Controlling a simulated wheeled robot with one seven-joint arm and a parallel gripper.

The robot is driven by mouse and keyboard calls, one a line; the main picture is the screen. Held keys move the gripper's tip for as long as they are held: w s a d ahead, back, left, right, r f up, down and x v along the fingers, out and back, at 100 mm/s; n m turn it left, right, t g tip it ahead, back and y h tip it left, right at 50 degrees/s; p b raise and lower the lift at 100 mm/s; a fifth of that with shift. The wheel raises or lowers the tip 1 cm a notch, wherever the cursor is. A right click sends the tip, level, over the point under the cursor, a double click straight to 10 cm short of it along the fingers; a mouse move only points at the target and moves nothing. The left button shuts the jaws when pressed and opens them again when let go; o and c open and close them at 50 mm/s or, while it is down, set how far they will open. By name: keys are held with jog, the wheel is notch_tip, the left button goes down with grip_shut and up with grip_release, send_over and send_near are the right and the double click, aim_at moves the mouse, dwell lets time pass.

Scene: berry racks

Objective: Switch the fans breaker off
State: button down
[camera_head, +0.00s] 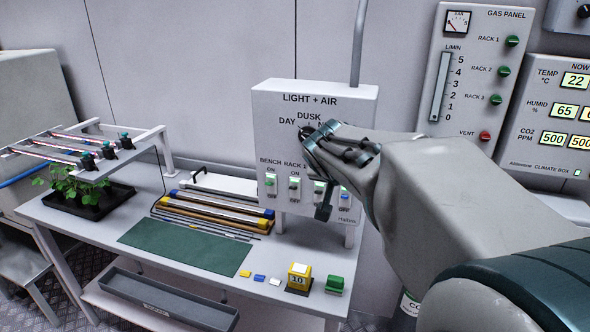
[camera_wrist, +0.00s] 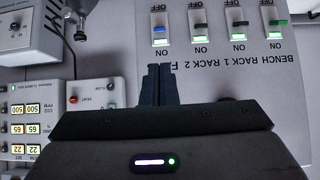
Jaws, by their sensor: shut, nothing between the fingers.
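The grey LIGHT + AIR panel (camera_head: 268,125) carries a row of breakers with ON marked above and OFF below. The fans breaker (camera_head: 345,197) is the rightmost one, with a blue lever. In the upside-down wrist view the blue fans breaker (camera_wrist: 159,31) is leftmost, just beyond my fingertips; I cannot tell its lever position surely. My gripper (camera_head: 323,213) is shut and empty in front of the panel. In the wrist view my gripper (camera_wrist: 159,69) covers most of the fans label. Whether the fingers touch the panel cannot be told.
The rack 2 breaker (camera_head: 319,188) sits close beside, partly hidden by my gripper. A dial (camera_head: 306,132) is above, partly hidden. The gas panel (camera_head: 473,75) and climate box (camera_head: 552,78) are to the right. The bench (camera_head: 80,228) holds lamps, a plant tray and small blocks.

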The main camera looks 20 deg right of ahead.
jog(key=shift+f, duration=0.1)
jog(key=x, duration=0.9)
jog(key=shift+w+d+f, duration=0.15)
jog(key=shift+w+f, duration=0.1)
jog(key=shift+f+b, duration=0.3)
jog(key=shift+b, duration=0.65)
jog(key=shift+s+r+b, duration=0.1)
jog(key=shift+r+b, duration=0.05)
jog(key=shift+b, duration=0.2)
jog(key=shift+s+f+t+h+b, duration=0.2)
jog(key=shift+f+t+h+b, duration=0.3)
jog(key=shift+b, duration=3)
